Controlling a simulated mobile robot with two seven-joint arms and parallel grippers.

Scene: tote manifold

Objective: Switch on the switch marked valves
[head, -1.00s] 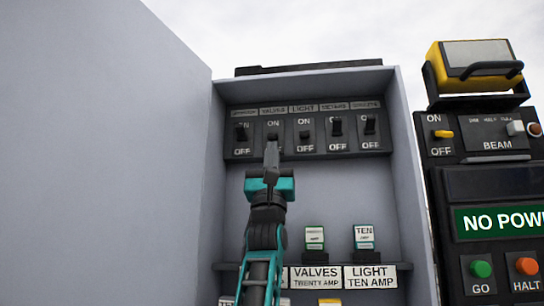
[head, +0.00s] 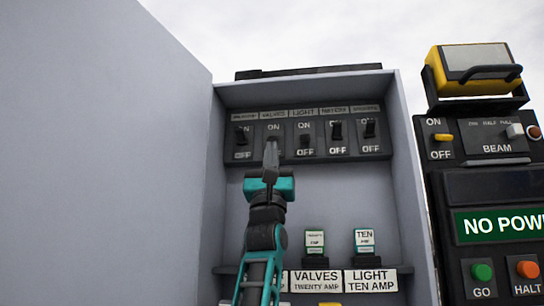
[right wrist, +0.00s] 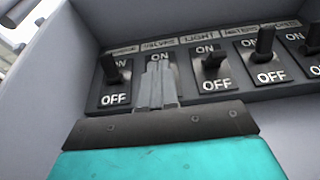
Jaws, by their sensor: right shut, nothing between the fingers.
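The valves switch (head: 273,127) is the second from the left in a row of black toggle switches in the cabinet. Its ON mark shows above my right gripper (head: 271,144), whose closed fingers cover its lever and OFF mark. In the right wrist view my right gripper (right wrist: 158,84) is shut and empty, with its fingers in front of the lower part of the valves plate (right wrist: 155,58). The lever is hidden, so its position and any contact cannot be told. My left gripper is not in view.
The leftmost switch (head: 241,134) and the meters switch (head: 337,130) have theirs up. Cabinet walls (head: 408,190) close in both sides. Fuses (head: 314,242) stand on a shelf below. A panel reading NO POWER (head: 500,222) is at right.

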